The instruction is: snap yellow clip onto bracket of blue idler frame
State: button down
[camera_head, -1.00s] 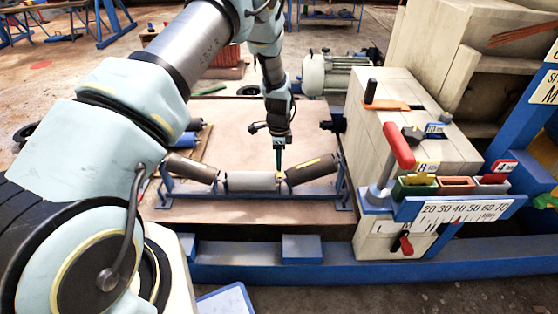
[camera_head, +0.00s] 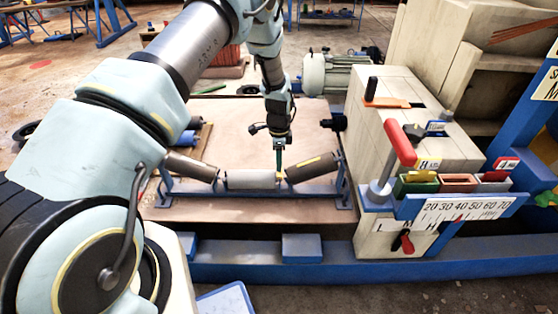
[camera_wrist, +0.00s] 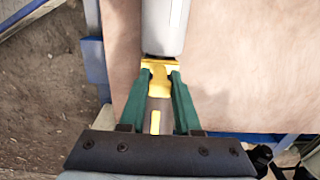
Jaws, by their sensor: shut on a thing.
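My gripper (camera_head: 279,171) points down at the gap between the middle roller (camera_head: 251,180) and the tilted right roller (camera_head: 313,168) of the blue idler frame (camera_head: 255,194). In the wrist view its green fingers (camera_wrist: 160,84) are shut on the yellow clip (camera_wrist: 159,82). The clip lies at the end of the grey middle roller (camera_wrist: 164,25). The other roller, with a yellow stripe (camera_wrist: 155,122), shows between the fingers. The bracket is hidden under the clip and fingers, so I cannot tell whether the clip is seated on it.
A blue beam (camera_head: 330,268) runs along the front. At the right stands a pale crusher block (camera_head: 450,145) with a red-handled lever (camera_head: 400,143) and small bins. A motor (camera_head: 330,74) stands behind. The brown board (camera_head: 235,115) behind the frame has bare space.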

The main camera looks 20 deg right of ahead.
jog(key=shift+f+b, duration=0.3)
jog(key=shift+f, duration=0.25)
jog(key=c, duration=0.5)
grip_release()
jog(key=shift+c, duration=0.2)
jog(key=shift+r, duration=0.1)
notch_tip(320, 180, up, 11)
jog(key=shift+f, duration=0.15)
jog(key=shift+c, duration=0.2)
